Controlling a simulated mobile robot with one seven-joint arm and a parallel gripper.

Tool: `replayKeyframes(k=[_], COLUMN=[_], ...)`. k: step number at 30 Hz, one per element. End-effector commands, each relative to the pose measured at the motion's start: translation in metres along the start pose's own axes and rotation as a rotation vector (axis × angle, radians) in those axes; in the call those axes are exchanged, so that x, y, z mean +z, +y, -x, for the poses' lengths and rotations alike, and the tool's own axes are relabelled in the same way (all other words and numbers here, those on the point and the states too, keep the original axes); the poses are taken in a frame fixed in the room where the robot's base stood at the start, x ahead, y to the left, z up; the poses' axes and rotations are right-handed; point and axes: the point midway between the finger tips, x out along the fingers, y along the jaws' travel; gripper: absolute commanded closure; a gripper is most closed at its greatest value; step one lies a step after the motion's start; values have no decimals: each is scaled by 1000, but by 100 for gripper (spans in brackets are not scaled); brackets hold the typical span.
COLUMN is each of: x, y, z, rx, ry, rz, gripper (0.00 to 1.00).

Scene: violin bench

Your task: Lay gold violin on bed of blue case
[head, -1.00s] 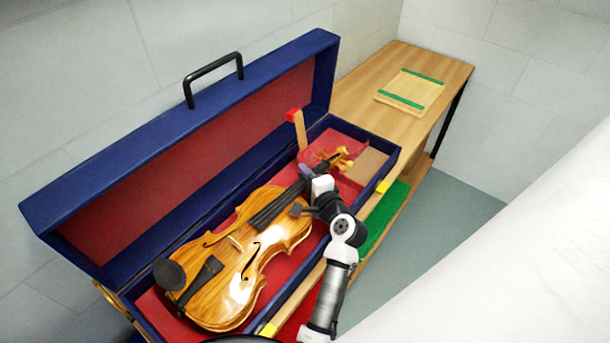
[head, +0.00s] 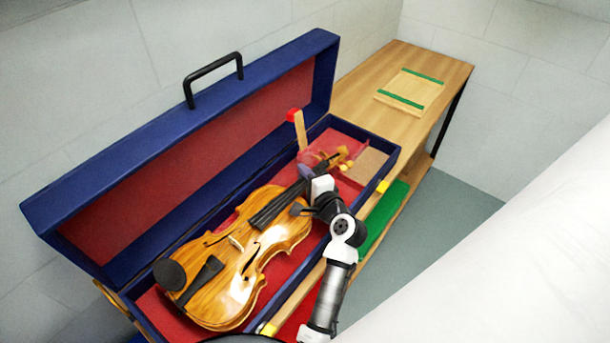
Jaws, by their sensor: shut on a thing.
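The gold violin (head: 243,258) is in the head view, face up over the red bed (head: 172,318) of the open blue case (head: 284,304). Its body is at the lower left and its scroll points to the upper right. My gripper (head: 306,200) is shut on the violin's neck from the right side. The fingertips are partly hidden by the neck and the gripper body. I cannot tell whether the violin's back touches the bed or hangs a little above it.
The case lid (head: 190,145) stands open at the back with a black handle (head: 213,78). A red-tipped wooden stick (head: 299,130) rises inside the case. A wooden bench (head: 360,95) holds a pale board with green strips (head: 411,91). Bare bench top lies behind the case.

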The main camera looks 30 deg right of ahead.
Motion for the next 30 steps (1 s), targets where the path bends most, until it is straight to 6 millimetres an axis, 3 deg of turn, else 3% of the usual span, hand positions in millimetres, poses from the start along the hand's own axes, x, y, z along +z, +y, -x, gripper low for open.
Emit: replayKeyframes(k=[7, 8, 13, 30], x=[0, 0, 0, 1], y=[-1, -1, 0, -1], z=[0, 0, 0, -2], rx=[-2, -2, -2, 0], ry=[-1, -1, 0, 0], rz=[-3, -3, -1, 1], gripper=[100, 76, 55, 55])
